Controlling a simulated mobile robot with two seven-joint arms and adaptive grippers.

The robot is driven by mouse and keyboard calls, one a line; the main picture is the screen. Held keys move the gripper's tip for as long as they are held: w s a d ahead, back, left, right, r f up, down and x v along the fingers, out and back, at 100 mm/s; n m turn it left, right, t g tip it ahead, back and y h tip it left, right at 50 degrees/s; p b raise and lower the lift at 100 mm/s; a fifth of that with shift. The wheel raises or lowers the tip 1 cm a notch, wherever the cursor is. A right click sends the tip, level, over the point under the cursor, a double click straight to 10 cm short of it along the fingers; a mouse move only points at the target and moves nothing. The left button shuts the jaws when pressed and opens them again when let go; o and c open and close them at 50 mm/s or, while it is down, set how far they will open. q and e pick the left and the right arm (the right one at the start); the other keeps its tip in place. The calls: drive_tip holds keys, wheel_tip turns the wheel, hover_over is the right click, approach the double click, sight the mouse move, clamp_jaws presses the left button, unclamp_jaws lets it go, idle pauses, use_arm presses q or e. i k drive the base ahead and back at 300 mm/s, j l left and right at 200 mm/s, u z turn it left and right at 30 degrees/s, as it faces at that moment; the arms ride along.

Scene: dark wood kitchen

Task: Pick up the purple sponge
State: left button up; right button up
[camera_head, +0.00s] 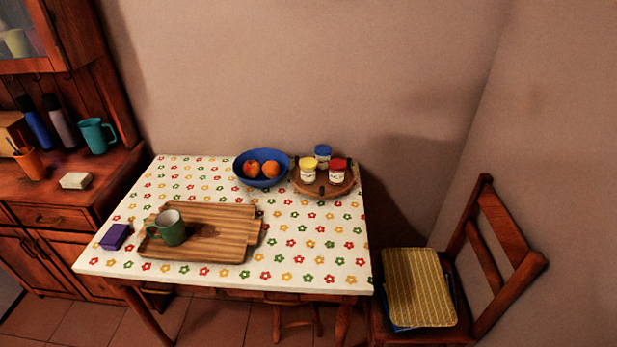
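The purple sponge (115,236) is a small dark purple block. It lies on the flowered tablecloth near the left edge of the table (310,250), just left of a wooden board. Nothing covers it. Neither of my grippers shows in the head view.
A wooden board (213,247) with a green mug (170,227) on it is right beside the sponge. A blue bowl (245,178) of oranges and a round tray (319,193) with several jars stand at the back. A chair (502,232) is at right, a cabinet (60,218) at left. The table's front right is clear.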

sight(117, 235)
drive_tip(key=i+j+u, duration=0.15)
drive_tip(key=u, duration=0.35)
drive_tip(key=i+j+u, duration=0.15)
drive_tip(key=u, duration=0.35)
drive_tip(key=i+u, duration=0.15)
drive_tip(key=u, duration=0.35)
